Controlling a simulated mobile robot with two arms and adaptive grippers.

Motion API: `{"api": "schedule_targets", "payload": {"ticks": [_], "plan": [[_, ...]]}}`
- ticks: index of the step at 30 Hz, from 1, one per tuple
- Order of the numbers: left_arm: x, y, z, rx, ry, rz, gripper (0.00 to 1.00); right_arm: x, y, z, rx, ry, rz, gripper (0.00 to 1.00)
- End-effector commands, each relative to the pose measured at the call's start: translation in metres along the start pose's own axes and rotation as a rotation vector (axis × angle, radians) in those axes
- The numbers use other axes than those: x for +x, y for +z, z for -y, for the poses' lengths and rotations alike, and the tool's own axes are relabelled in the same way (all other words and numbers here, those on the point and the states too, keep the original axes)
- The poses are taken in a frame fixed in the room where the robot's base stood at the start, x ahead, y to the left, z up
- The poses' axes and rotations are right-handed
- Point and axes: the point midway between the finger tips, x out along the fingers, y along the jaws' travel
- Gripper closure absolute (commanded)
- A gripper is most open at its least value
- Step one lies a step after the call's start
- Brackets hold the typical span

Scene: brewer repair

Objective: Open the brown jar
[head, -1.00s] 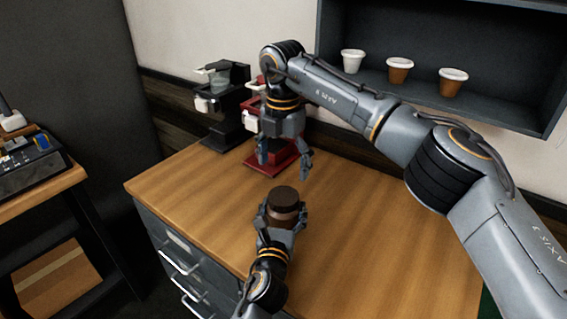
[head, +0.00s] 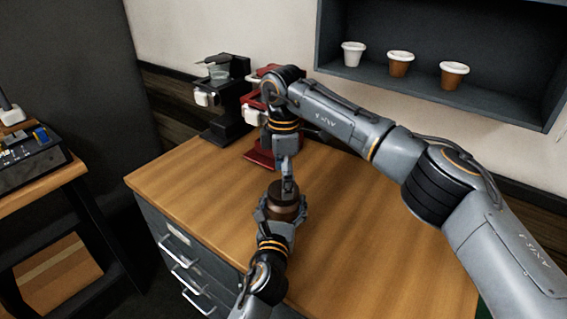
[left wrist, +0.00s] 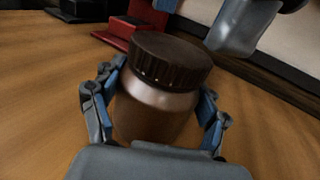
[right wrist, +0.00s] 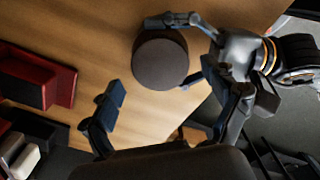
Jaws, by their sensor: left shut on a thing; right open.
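The brown jar (left wrist: 155,105) has a dark ribbed lid (left wrist: 172,58) on it. It stands near the front edge of the wooden counter in the head view (head: 283,212). My left gripper (head: 281,209) is shut around the jar's body, with a finger on each side in the left wrist view. My right gripper (head: 288,190) points down just above the lid. In the right wrist view its fingers (right wrist: 170,100) are spread and empty, and the round lid top (right wrist: 160,62) shows beyond them. I cannot tell from the head view how small the gap to the lid is.
A red coffee brewer (head: 262,152) and a black brewer (head: 226,125) stand at the back of the counter (head: 380,240). A wall shelf (head: 500,95) holds a white cup (head: 353,54) and two brown cups. The counter's right side is clear.

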Motion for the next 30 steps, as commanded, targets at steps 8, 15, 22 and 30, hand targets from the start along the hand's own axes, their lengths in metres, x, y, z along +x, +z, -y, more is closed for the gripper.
{"api": "schedule_targets", "payload": {"ticks": [8,15,22,30], "plan": [[0.000,-0.001,0.000,0.001,0.000,-0.002,1.00,0.023,0.000,0.000,0.000,0.000,0.000,0.13],[0.000,-0.001,0.000,0.001,0.000,-0.002,1.00,0.024,0.000,0.000,0.000,0.001,0.000,0.13],[0.000,-0.001,0.000,0.001,0.000,-0.002,1.00,0.023,0.000,0.000,-0.001,0.001,-0.001,0.56],[0.000,-0.001,0.000,0.001,0.000,-0.001,1.00,0.023,0.000,-0.001,-0.114,0.002,0.000,0.70]]}}
